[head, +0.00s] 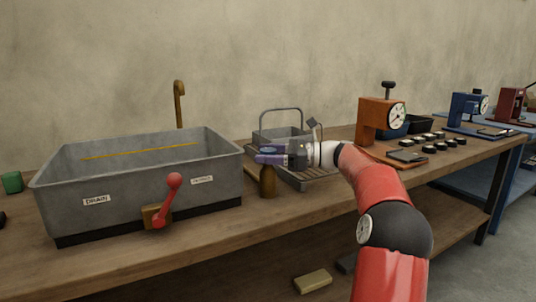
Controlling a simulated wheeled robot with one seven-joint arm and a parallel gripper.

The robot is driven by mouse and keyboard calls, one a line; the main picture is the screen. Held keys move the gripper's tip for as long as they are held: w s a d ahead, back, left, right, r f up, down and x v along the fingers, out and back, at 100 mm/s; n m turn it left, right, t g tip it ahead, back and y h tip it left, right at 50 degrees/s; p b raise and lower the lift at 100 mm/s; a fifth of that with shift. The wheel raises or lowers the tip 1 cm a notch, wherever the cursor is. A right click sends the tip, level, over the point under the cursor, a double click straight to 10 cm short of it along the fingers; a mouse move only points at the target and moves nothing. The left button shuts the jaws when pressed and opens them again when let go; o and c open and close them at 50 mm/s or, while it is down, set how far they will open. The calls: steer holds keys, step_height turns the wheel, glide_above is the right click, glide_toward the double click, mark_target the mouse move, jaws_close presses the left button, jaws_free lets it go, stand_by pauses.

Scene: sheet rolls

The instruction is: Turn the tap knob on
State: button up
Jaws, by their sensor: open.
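A short brass post (268,183) stands on the bench just right of the grey sink (140,180). Something blue-purple, which may be the tap knob, shows at its top, but it merges with my gripper. My gripper (268,155) is open and reaches in from the right at the height of the post's top. I cannot tell whether its fingers are around or touching the knob. A brass spout (179,103) rises behind the sink. A red ball-ended lever (168,200) sits on the sink's front, between two labels, one reading "DRAIN".
A wire-handled basket (282,134) and slatted rack (310,176) stand just behind and right of my gripper. An orange dial press (376,120) and several black pucks are farther right. A green cup (11,183) is at far left. The bench's front strip is mostly clear.

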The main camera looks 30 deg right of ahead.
steer(key=c, duration=1)
steer(key=shift+o, duration=0.2)
steer(key=shift+m+t+b, duration=0.3)
steer(key=shift+t, duration=0.1)
steer(key=m+t+h+b, duration=0.2)
steer(key=t+h, duration=0.1)
steer(key=shift+s+f+m, duration=0.1)
steer(key=shift+m, duration=0.2)
steer(key=m+t+h+b, duration=0.1)
steer(key=m+h, duration=0.1)
steer(key=h, duration=0.1)
steer(key=m+t+h+b, duration=0.2)
steer(key=h, duration=0.1)
steer(key=shift+a+f+m+t+b, duration=0.1)
steer(key=shift+a+m+t+b, duration=0.05)
steer(key=shift+m+t+b, duration=0.15)
steer(key=m+h+b, duration=0.2)
steer(key=h, duration=0.2)
steer(key=m+t+h+b, duration=0.1)
steer(key=m+h+b, duration=0.1)
steer(key=m+h, duration=0.1)
steer(key=shift+h, duration=0.5)
steer(key=shift+r+m+g+h+b, duration=0.15)
steer(key=shift+m+h+b, duration=0.35)
steer(key=shift+h, duration=0.3)
steer(key=shift+r+m+g+h+b, duration=0.15)
steer(key=shift+m+h+b, duration=0.3)
steer(key=shift+h, duration=0.65)
